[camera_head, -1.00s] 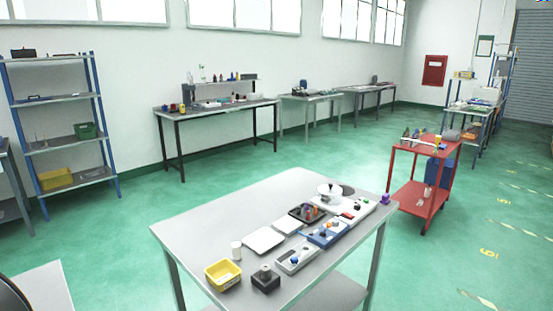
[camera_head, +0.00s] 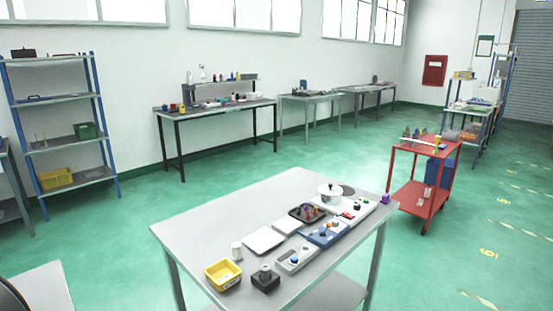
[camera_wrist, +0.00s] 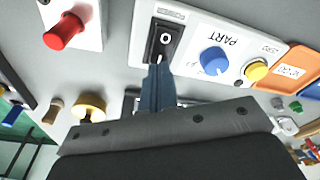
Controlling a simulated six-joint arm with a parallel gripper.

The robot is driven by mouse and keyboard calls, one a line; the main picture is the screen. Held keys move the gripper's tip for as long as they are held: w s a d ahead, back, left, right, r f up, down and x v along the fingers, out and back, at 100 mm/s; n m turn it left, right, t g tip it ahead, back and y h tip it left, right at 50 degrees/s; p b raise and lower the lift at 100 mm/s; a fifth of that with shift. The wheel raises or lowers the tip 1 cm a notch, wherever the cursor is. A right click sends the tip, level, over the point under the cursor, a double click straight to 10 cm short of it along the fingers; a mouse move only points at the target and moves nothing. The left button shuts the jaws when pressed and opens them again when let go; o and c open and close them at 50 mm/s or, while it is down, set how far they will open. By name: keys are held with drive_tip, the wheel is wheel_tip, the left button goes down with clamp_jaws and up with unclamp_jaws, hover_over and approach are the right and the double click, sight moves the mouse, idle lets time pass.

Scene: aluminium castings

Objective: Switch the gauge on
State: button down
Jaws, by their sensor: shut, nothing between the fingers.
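In the wrist view a white panel (camera_wrist: 190,58) marked PART carries a black rocker switch (camera_wrist: 164,40), a blue knob (camera_wrist: 214,61) and a yellow button (camera_wrist: 256,71). The switch shows a white O near its far end and a short white mark near the fingers. My gripper (camera_wrist: 159,68) is shut and empty, its tips at the near end of the switch. I cannot tell whether they touch it. The fingers hide part of the panel's near edge. My gripper does not show in the head view, and I cannot surely pick out this panel there.
Beside the panel lie an orange tray (camera_wrist: 289,72) and a plate with a red handle (camera_wrist: 64,31). A brass-coloured knob (camera_wrist: 89,106) is close to my gripper's left. In the head view, the grey table (camera_head: 215,221) holds a yellow bin (camera_head: 223,274) and several devices; its left part is clear.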

drive_tip(key=shift+f, duration=0.6)
drive_tip(key=shift+r, duration=3.55)
drive_tip(key=shift+f, duration=0.1)
wheel_tip(320, 180, down, 7)
